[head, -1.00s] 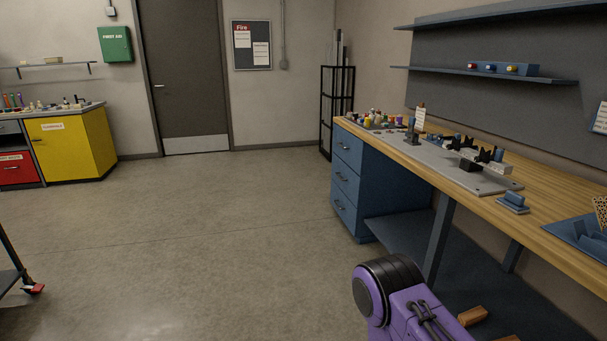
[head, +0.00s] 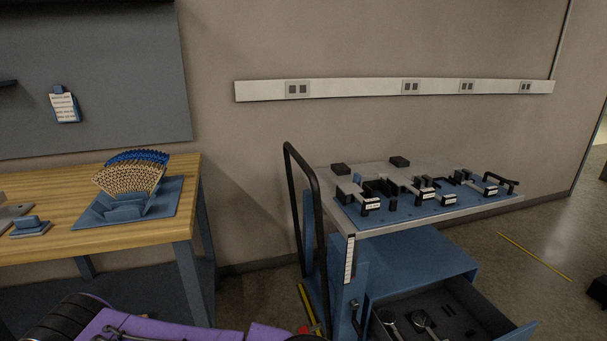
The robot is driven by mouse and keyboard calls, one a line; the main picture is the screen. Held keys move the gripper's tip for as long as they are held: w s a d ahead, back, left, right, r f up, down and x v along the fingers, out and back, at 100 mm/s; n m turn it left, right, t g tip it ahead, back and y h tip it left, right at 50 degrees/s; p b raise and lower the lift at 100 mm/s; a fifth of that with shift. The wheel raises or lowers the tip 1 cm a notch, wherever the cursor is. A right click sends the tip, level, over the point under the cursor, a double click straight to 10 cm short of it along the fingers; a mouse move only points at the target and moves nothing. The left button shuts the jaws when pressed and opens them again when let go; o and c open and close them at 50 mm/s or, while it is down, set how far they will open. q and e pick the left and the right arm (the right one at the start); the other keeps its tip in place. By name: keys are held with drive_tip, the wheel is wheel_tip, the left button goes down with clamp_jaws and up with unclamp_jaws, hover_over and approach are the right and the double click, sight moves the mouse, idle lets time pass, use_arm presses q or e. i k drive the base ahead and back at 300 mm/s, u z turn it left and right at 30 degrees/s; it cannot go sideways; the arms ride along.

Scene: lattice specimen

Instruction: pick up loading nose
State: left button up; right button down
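I cannot tell which item is the loading nose. On the cart at right, a blue mat (head: 446,211) bears several black and silver fixtures with white labels, such as a left one (head: 371,204), a middle one (head: 428,195) and a right one (head: 490,190). Their labels are too small to read. On the wooden bench at left, a small blue block on a base (head: 30,226) sits beside a blue tray (head: 165,206) holding a fan-shaped lattice piece (head: 130,178). Neither gripper shows; only my purple arm link is at the bottom left.
The cart (head: 400,265) has a black handle (head: 291,190) and an open lower drawer (head: 510,335) with metal tools. A narrow gap separates it from the bench (head: 75,242). Floor to the right is mostly clear, with a yellow line (head: 535,256).

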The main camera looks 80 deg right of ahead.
sight(358, 178)
drive_tip(key=z, duration=0.2)
drive_tip(key=i, duration=1.5)
drive_tip(key=z, duration=3.75)
